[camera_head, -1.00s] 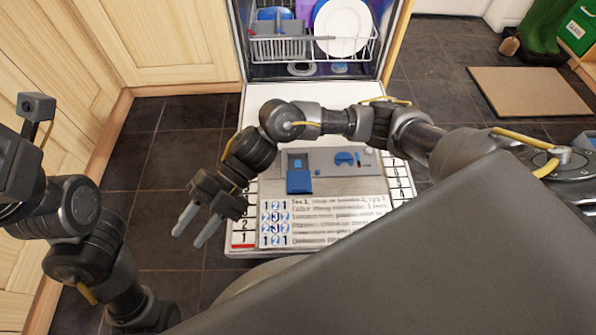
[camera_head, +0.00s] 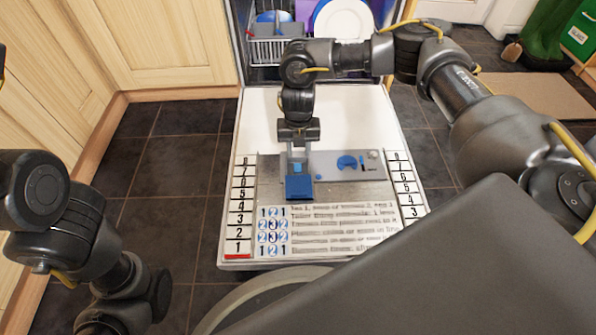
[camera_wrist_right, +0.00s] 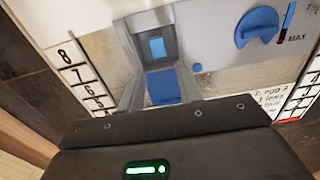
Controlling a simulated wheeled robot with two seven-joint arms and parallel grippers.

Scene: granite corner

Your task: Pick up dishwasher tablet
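The dishwasher tablet looks like the small light-blue block (camera_wrist_right: 157,47) inside the grey dispenser compartment. In the head view its blue face (camera_head: 297,169) shows between my right fingers. The dispenser's darker blue flap (camera_head: 299,188) lies just in front of the compartment and also shows in the wrist view (camera_wrist_right: 162,87). My right gripper (camera_head: 298,162) points down over the compartment, open, with one finger on either side of the tablet. Contact with the tablet cannot be told. My left arm is at the lower left; its gripper is out of view.
The open dishwasher door (camera_head: 350,105) carries the dispenser panel (camera_head: 335,172), with a blue knob (camera_head: 347,162) and printed text and numbers. A rack with a white plate (camera_head: 343,18) is behind it. Wooden cupboards (camera_head: 160,45) stand left; dark floor tiles are clear between.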

